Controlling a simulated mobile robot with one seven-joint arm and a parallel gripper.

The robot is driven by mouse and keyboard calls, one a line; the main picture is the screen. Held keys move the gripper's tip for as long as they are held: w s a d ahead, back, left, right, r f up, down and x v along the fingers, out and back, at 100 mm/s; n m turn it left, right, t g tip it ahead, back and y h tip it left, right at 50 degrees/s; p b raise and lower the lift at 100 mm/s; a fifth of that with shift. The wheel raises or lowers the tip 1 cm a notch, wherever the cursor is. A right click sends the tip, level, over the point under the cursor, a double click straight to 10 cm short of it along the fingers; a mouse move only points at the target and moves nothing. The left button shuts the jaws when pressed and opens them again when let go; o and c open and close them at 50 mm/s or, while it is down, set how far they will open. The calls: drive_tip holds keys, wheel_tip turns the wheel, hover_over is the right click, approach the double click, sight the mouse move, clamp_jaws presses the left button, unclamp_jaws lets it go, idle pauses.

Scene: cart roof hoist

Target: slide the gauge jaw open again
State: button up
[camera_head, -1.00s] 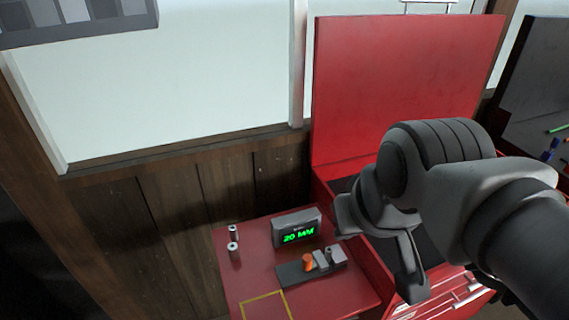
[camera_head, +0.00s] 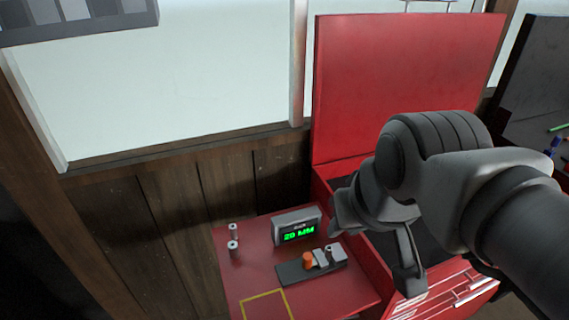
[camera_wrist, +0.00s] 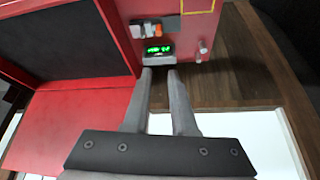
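The gauge (camera_head: 290,277) is a dark base on the red side shelf. It carries an orange knob (camera_head: 308,261) beside a grey sliding block (camera_head: 321,259), and another grey block (camera_head: 338,252) at its right end. Whether anything sits between the blocks is too small to tell. A grey display (camera_head: 297,225) behind it reads what looks like 20 MM in green; it also shows in the wrist view (camera_wrist: 158,50). My gripper (camera_wrist: 160,71) has its two fingers apart with nothing between them. In the head view my gripper (camera_head: 408,275) hangs right of the gauge, not touching it.
Two small metal cylinders (camera_head: 233,237) stand at the shelf's left. A yellow outlined square (camera_head: 265,295) marks the shelf's front. The red tool chest (camera_head: 365,240), lid (camera_head: 410,85) raised, is right of the shelf. A wood-panelled wall (camera_head: 190,215) is behind.

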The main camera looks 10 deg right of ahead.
drive_tip(key=o, duration=0.4)
drive_tip(key=shift+w+f+m+g+b, duration=0.2)
drive_tip(key=shift+w+f+m+b, duration=0.25)
drive_tip(key=shift+w, duration=0.2)
drive_tip(key=shift+w+f+m+g+b, duration=0.2)
drive_tip(key=shift+w+f+m+b, duration=0.2)
drive_tip(key=shift+w, duration=0.2)
drive_tip(key=shift+o, duration=0.6)
drive_tip(key=w+f+m+g+b, duration=0.2)
drive_tip(key=w+f+m+b, duration=0.2)
drive_tip(key=w, duration=0.3)
drive_tip(key=shift+w+f+m, duration=0.25)
drive_tip(key=shift+f+m, duration=0.1)
drive_tip(key=shift+f, duration=0.4)
drive_tip(key=m+g+b, duration=0.3)
drive_tip(key=m+b, duration=0.2)
drive_tip(key=m, duration=0.1)
hover_over(308, 256)
wheel_tip(308, 256, down, 10)
drive_tip(key=f, duration=0.1)
wheel_tip(308, 256, down, 17)
drive_tip(key=shift+w+d+r+b, duration=0.1)
drive_tip(key=shift+b, duration=0.9)
clamp_jaws()
